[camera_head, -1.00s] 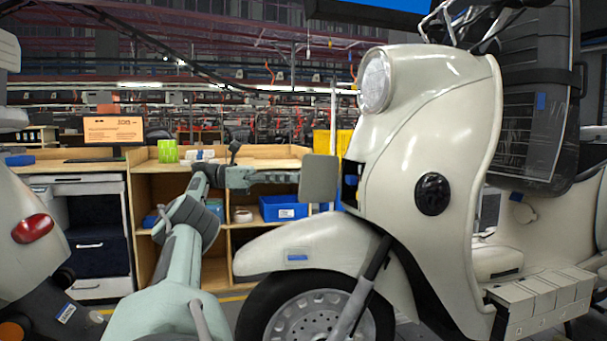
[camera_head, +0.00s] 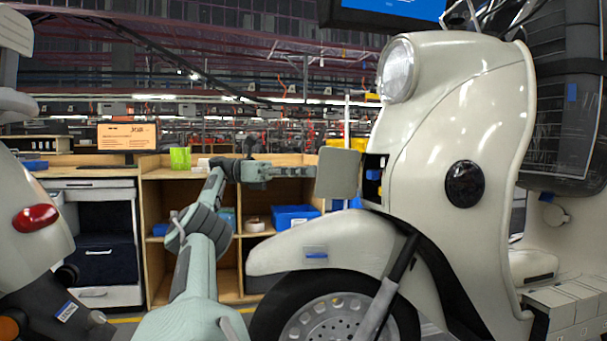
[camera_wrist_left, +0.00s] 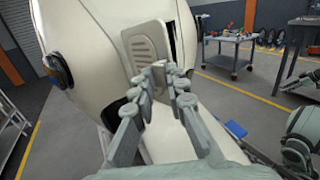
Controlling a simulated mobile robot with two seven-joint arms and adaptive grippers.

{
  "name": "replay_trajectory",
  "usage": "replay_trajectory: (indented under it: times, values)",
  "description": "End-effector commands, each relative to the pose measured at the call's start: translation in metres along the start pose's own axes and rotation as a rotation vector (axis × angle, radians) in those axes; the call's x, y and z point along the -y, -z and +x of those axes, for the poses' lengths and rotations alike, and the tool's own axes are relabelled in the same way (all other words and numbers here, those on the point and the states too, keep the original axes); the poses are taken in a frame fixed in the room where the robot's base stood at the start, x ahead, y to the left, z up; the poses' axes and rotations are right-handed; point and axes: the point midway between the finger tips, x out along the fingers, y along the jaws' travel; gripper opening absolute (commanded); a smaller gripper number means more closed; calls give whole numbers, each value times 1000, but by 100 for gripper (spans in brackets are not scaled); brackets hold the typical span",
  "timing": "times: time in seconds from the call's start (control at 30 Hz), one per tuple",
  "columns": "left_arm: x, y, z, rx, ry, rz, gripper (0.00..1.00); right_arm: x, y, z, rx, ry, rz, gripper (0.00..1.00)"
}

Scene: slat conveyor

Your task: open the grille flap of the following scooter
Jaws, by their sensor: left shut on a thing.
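The cream scooter (camera_head: 440,140) stands side-on at the right in the head view, its headlamp facing left. Its grille flap (camera_head: 338,173) stands swung out from the front of the body, with a dark opening (camera_head: 375,182) bared behind it. My left gripper (camera_head: 309,171) reaches in from the left and is shut on the flap's outer edge. In the left wrist view the slotted flap (camera_wrist_left: 148,48) rises just beyond the fingertips (camera_wrist_left: 168,78), and a dark gap shows to its right. The exact grip is partly hidden by the fingers.
Another cream scooter (camera_head: 30,195) with a red rear lamp stands at the far left. Behind are wooden shelves (camera_head: 152,220) with a blue bin (camera_head: 293,217) and a monitor. The front fender (camera_head: 320,250) lies below my left gripper.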

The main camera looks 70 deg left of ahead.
Motion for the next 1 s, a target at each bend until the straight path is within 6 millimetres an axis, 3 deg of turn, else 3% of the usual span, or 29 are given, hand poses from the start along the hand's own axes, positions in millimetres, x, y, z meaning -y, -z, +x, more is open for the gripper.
replay_trajectory:
  times: [0.03, 0.13, 0.17, 0.33, 1.0]
  values:
    - [-5, 3, 9, -3, 2, -2, 0, 0, 0, 0, 0, 0, 0, 40]
    - [-5, 4, 9, -4, 2, -2, 0, 0, 0, 0, 1, 0, 0, 40]
    - [-5, 4, 9, -4, 2, -2, 17, 0, 0, 0, 1, 0, 0, 40]
    - [-5, 4, 8, -4, 1, -5, 38, 0, 0, 0, 2, 0, 0, 40]
    - [-5, 4, 6, -4, -3, -8, 38, 0, 1, 0, -3, -1, 0, 40]
